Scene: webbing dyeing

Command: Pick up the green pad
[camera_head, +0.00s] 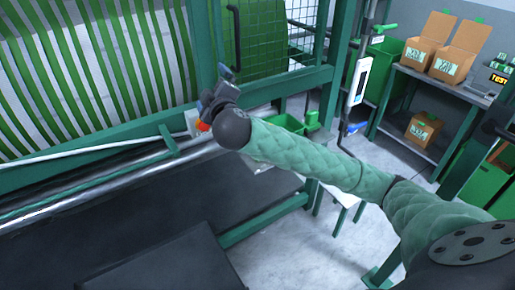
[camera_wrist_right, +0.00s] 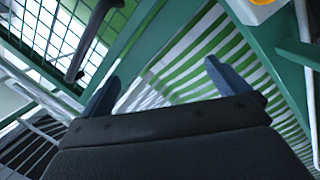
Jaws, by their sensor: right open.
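I cannot make out a green pad for certain in either view. My right arm reaches from the lower right of the head view. Its gripper (camera_head: 222,78) is raised beside the green machine frame, partly hidden behind my wrist. In the right wrist view, the two blue-grey fingers of this gripper (camera_wrist_right: 165,88) stand wide apart with nothing between them. Green and white stripes and a green beam show beyond them. My left gripper is in neither view.
Green webbing strips (camera_head: 90,60) hang at the upper left. A dark curved handle (camera_head: 236,35) and wire mesh (camera_head: 292,30) are close to my right gripper. A green bin (camera_head: 290,123) sits behind my forearm. Cardboard boxes (camera_head: 427,42) stand on a shelf at the right.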

